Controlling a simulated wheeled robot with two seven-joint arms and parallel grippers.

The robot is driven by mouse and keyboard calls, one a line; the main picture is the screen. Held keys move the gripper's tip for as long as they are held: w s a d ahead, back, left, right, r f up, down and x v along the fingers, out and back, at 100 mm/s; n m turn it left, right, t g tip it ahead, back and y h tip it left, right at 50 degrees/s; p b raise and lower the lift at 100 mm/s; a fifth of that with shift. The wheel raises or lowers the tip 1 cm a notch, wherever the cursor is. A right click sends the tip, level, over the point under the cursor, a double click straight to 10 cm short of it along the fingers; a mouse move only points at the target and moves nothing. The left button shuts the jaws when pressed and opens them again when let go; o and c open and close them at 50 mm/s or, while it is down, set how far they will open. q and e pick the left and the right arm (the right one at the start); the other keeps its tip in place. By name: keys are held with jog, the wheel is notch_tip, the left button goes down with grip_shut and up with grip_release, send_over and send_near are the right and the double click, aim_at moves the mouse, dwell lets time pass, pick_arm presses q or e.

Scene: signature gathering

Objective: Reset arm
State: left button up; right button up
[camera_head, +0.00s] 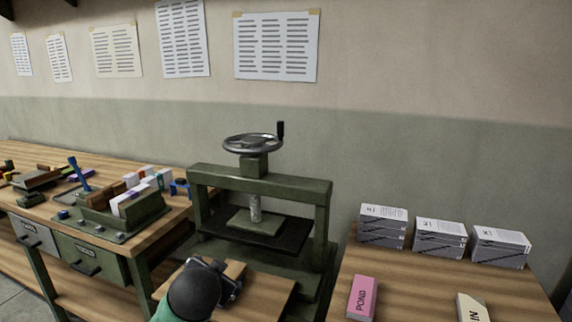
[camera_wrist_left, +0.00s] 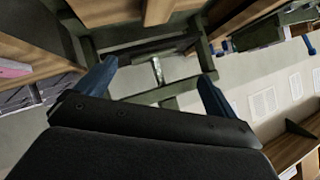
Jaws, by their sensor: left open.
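My left gripper (camera_wrist_left: 157,72) is open in the left wrist view, with its two blue fingers apart and nothing between them. Beyond the fingers is the green screw press (camera_wrist_left: 160,98), seen upside down. In the head view my left arm comes up from the bottom edge, and its dark gripper (camera_head: 228,284) is over the small wooden table (camera_head: 262,298) in front of the press (camera_head: 262,187). The fingers are mostly hidden there by the dark wrist. My right gripper is not in view.
A workbench (camera_head: 150,222) at the left holds a green rack (camera_head: 125,215) of small blocks. A wooden table (camera_head: 420,290) at the right holds several grey paper stacks, a pink block (camera_head: 362,298) and a cream block (camera_head: 472,308). Printed sheets hang on the wall.

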pick_arm(q)
jog(key=s+d+f+n+g+h, duration=0.1)
jog(key=s+f+g, duration=0.8)
jog(key=s+f, duration=2.4)
jog(key=s+n+h, duration=0.1)
jog(key=s+n, duration=0.1)
jog(key=shift+s+f+n+g, duration=0.15)
jog(key=shift+s+n+g, duration=0.1)
jog(key=shift+n+g, duration=0.15)
jog(key=shift+d, duration=0.1)
